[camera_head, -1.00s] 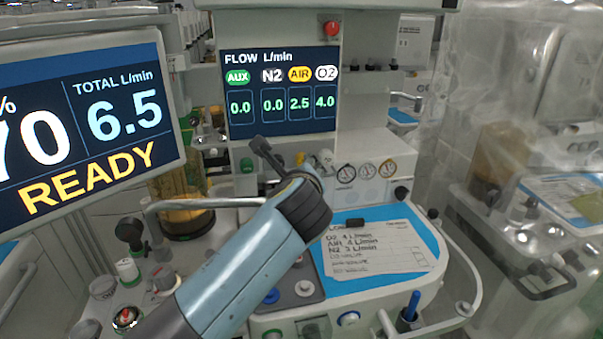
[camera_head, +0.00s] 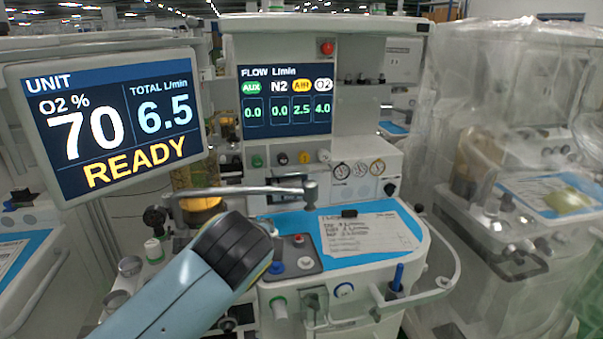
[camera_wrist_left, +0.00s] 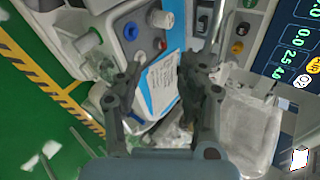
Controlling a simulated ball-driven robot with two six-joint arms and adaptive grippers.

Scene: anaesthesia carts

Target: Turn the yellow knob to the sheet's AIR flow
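The yellow knob (camera_head: 304,157) sits in the row under the flow display (camera_head: 286,100), between the black and white knobs. The display reads AIR 2.5, O2 4.0 and N2 0.0. The sheet (camera_head: 365,236) lies on the blue worktop; its writing is too small to read now, but the earlier frame shows AIR 4 L/min. My left wrist is in front of the worktop, below and left of the knob, and hides its fingers in the head view. In the left wrist view my left gripper (camera_wrist_left: 161,64) is open and empty, apart from the knobs. My right gripper is not in view.
A metal bar (camera_head: 245,190) crosses in front of the knob row, ending below the yellow knob. A READY monitor (camera_head: 115,120) stands at left. A plastic-covered cart (camera_head: 520,180) stands at right.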

